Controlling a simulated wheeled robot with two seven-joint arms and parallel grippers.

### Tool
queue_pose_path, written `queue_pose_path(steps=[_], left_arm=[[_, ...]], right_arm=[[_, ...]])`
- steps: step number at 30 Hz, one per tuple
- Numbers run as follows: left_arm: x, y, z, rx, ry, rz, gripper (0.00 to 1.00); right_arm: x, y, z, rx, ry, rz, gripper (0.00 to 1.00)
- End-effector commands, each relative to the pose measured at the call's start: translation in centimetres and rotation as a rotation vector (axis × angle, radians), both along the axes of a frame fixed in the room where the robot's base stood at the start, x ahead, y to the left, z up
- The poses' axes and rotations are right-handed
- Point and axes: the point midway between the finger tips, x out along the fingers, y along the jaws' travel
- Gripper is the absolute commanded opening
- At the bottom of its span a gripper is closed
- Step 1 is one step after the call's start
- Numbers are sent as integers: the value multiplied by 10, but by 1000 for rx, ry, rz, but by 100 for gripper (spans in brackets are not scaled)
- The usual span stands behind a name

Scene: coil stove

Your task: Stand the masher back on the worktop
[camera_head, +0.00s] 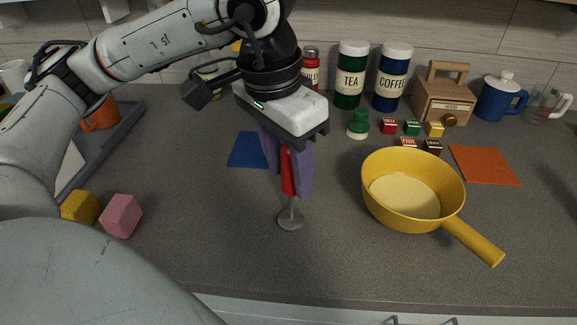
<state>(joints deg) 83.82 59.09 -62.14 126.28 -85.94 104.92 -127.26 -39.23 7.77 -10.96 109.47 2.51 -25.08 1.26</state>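The masher has a red handle (287,174), a thin metal stem and a round grey foot (290,219). It is upright, foot down, in the middle of the view. My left gripper (290,190) points down from above, with its purple fingers on both sides of the red handle, closed against it. The top of the handle is hidden by the gripper. The foot is at or very near the grey worktop (240,260); I cannot tell whether it touches. My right gripper is not in view.
A yellow pan (405,200) stands to the right, its handle toward the front. A blue mat (248,150) lies behind left, an orange mat (484,165) far right. Pink (121,216) and yellow (80,207) blocks sit left. Canisters and small boxes line the back. The front middle is clear.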

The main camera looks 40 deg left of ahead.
Motion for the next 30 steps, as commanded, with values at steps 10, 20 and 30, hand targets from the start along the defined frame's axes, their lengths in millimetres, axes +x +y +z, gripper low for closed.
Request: queue_pose_path(steps=[10,20,30], left_arm=[[-2,0,24,-1,-5,-1,43],[-12,3,96,-1,-5,-2,43],[-17,4,122,0,0,-1,43]], right_arm=[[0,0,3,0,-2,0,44],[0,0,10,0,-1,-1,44],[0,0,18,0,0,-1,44]])
